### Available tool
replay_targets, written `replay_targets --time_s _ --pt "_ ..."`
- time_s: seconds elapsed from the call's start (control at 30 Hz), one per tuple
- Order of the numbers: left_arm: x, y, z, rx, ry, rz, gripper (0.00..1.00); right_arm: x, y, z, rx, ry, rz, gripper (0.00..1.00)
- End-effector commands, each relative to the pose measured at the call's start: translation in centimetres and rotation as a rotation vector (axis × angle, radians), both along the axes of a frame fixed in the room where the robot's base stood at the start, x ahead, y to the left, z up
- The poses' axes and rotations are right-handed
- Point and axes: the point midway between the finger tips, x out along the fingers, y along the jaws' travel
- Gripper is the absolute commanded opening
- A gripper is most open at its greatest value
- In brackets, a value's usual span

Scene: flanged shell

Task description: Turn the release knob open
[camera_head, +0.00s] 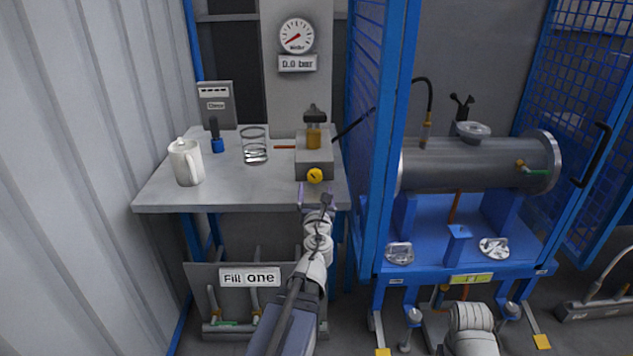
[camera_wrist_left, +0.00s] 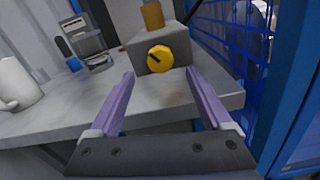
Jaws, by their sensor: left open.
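The release knob (camera_head: 315,176) is a round yellow knob with a dark mark, on the front of a grey block (camera_head: 314,157) at the right end of the grey bench. In the left wrist view the knob (camera_wrist_left: 160,58) sits straight ahead, its dark mark slanting. My left gripper (camera_head: 319,190) is just in front of and below the knob. Its two purple fingers (camera_wrist_left: 158,78) are open, one on each side of the knob in that view, with nothing between them; they look short of touching it. My right gripper is not in view; part of my right arm shows at the bottom.
The bench (camera_head: 235,188) holds a white jug (camera_head: 186,163), a glass (camera_head: 255,148) and a blue-based tool (camera_head: 217,146). A gauge (camera_head: 296,36) above reads 0.0 bar. A blue mesh door (camera_head: 378,150) stands close right, beside a flanged grey cylinder (camera_head: 465,165).

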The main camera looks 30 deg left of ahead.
Motion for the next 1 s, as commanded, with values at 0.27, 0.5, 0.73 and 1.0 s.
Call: replay_targets --time_s 0.27,0.5,0.73,1.0 --pt "3.0 1.7 0.0 -0.003 -0.002 0.0 0.83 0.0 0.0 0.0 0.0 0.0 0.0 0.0" --pt "5.9 3.6 0.0 -0.002 -0.002 0.001 0.83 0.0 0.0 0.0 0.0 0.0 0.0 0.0" --pt "6.3 3.8 0.0 -0.003 -0.002 0.0 0.83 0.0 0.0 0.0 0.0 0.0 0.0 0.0" --pt "6.3 3.8 0.0 -0.003 -0.002 0.0 0.64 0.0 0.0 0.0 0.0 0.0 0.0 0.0"
